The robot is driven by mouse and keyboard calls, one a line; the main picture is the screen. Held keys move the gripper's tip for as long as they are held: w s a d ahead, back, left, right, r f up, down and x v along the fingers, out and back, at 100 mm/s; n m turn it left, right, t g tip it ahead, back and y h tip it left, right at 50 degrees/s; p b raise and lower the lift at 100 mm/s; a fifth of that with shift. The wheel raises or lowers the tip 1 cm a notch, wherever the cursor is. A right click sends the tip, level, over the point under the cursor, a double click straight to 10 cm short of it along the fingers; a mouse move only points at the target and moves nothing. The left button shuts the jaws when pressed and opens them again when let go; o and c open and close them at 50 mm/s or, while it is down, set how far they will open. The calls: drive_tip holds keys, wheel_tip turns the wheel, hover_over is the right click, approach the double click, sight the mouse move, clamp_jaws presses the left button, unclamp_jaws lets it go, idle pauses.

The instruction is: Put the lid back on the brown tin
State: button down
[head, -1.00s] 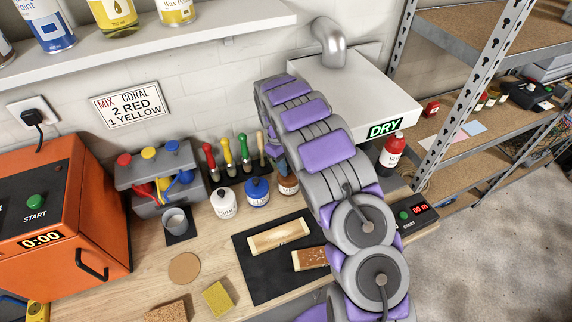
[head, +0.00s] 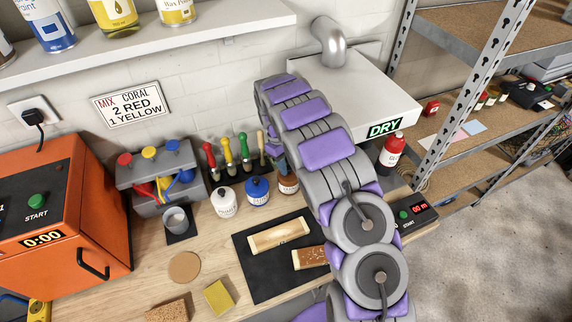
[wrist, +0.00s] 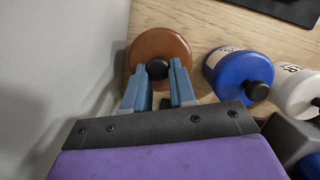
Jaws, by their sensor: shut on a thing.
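The brown tin (head: 288,184) stands on the bench at the right end of a row of tins, partly covered by my arm in the head view. In the wrist view a round brown lid (wrist: 147,46) with a black knob shows from above. My gripper (wrist: 166,70) has its blue fingers shut on the knob, one on each side. The lid lies over the tin's place beside the blue tin (wrist: 225,70). The tin's wall is hidden below it in this view, so I cannot tell whether the lid touches the rim or is level.
The blue tin and a white tin (head: 224,203) stand close by. Colour-handled tools (head: 225,153) stand behind them. A dark mat (head: 262,276) with wooden pieces lies in front. The white DRY box (head: 375,95) is behind my arm. A pale wall (wrist: 50,60) is close to my gripper.

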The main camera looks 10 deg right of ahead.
drive_tip(key=shift+c, duration=1.8)
unclamp_jaws()
drive_tip(key=shift+r, duration=0.1)
drive_tip(key=shift+r+p, duration=1.25)
drive_tip(key=shift+r, duration=2.15)
clamp_jaws()
drive_tip(key=shift+f, duration=1)
drive_tip(key=shift+f, duration=0.35)
drive_tip(key=shift+f, duration=1)
